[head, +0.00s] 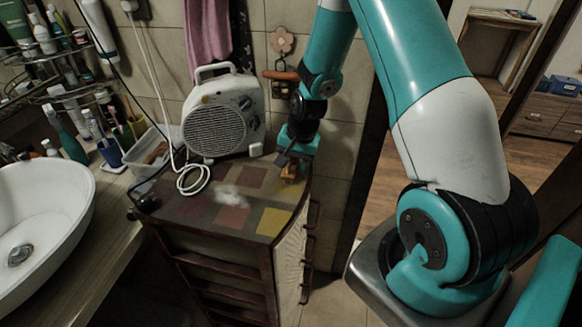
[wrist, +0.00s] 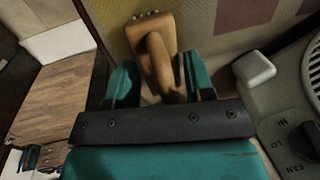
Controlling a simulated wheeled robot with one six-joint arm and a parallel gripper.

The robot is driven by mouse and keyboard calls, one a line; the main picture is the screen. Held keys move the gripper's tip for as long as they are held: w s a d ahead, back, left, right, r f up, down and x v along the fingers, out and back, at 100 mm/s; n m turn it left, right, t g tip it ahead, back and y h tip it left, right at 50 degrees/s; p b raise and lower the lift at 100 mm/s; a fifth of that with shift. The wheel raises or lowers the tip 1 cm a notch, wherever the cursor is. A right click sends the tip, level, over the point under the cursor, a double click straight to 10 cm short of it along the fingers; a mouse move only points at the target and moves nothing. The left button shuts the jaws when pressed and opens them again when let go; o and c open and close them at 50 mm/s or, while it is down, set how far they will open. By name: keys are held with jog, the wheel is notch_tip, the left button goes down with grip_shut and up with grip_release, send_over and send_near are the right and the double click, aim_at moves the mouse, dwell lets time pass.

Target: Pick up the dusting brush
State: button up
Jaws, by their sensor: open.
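The dusting brush (head: 290,173) is a small tan wooden piece on the right part of the patchwork cabinet top, below my gripper. In the wrist view the brush (wrist: 158,50) has a light wooden body and reaches down between the two teal fingers. My gripper (wrist: 160,85) is open, with one finger on each side of the brush. A gap shows beside at least the right finger. The brush's lower end is hidden behind the dark gripper bar. In the head view my gripper (head: 293,160) points down at the cabinet's back right.
A white fan heater (head: 222,118) stands just left of my gripper. Its white cable (head: 190,183) coils on the cabinet top (head: 185,208). A whitish patch (head: 232,196) lies mid-top. A white basin (head: 40,225) is at far left. The wall is close behind.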

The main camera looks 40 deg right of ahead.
jog(key=c, duration=0.6)
jog(key=shift+o, duration=0.3)
jog(key=shift+r, duration=0.1)
notch_tip(320, 180, up, 20)
jog(key=b, duration=0.3)
jog(key=o, duration=0.4)
jog(key=c, duration=0.3)
